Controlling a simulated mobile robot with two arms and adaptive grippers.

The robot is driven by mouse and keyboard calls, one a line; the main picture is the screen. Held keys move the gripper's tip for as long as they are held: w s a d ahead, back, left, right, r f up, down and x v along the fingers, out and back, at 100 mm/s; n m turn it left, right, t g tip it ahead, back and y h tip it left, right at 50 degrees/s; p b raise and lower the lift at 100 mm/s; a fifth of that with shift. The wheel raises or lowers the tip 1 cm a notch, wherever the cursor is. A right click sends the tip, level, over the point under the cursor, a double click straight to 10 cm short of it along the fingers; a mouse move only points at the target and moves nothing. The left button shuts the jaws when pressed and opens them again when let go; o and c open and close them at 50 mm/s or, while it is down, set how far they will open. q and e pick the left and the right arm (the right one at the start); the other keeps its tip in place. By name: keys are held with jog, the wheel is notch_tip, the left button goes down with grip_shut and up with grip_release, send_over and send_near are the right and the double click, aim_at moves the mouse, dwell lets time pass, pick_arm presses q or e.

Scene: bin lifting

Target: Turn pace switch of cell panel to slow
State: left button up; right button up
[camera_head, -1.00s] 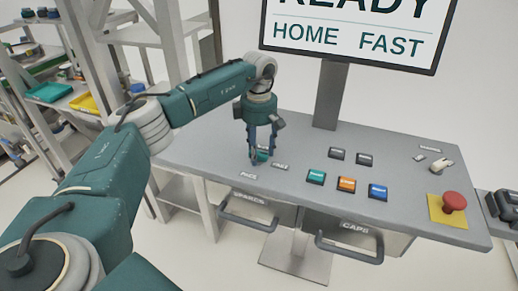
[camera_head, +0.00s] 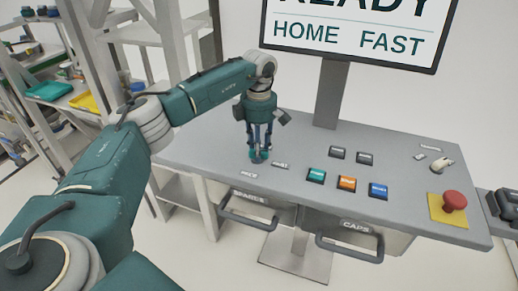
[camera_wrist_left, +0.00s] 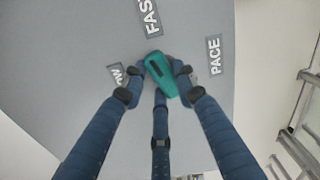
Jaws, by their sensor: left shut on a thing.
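The pace switch is a teal knob (camera_wrist_left: 160,72) with a dark mark, on the grey cell panel (camera_head: 215,135). In the left wrist view, the mark's end points roughly toward the FAST label (camera_wrist_left: 150,18). A partly hidden label ending in "OW" (camera_wrist_left: 116,76) lies left of the knob, and the PACE label (camera_wrist_left: 214,55) lies right. My left gripper (camera_head: 258,156) points down at the panel and is shut on the knob, with fingers on both sides of it. The screen (camera_head: 350,35) reads HOME and FAST. My right gripper is not in view.
Green (camera_head: 316,176), orange (camera_head: 346,183) and blue (camera_head: 377,191) buttons sit right of the switch. A red mushroom button (camera_head: 454,200) and another switch (camera_head: 441,164) are farther right. Drawer handles (camera_head: 349,254) stick out below the front edge.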

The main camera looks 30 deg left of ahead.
pick_arm(q)
jog(key=n, duration=0.3)
jog(key=shift+a+r+n, duration=0.1)
jog(key=shift+a+n, duration=0.05)
jog(key=shift+n, duration=0.25)
jog(key=n, duration=0.3)
jog(key=shift+a+n, duration=0.1)
jog(key=shift+n, duration=0.2)
jog(key=n, duration=0.5)
jog(key=shift+a+r, duration=0.1)
jog(key=shift+a, duration=0.05)
jog(key=shift+s+n+p, duration=0.1)
jog(key=shift+n+p, duration=0.2)
jog(key=shift+n, duration=0.9)
jog(key=o, duration=1.1)
jog(key=shift+c, duration=0.2)
jog(key=shift+o, duration=0.5)
jog(key=shift+s, duration=0.1)
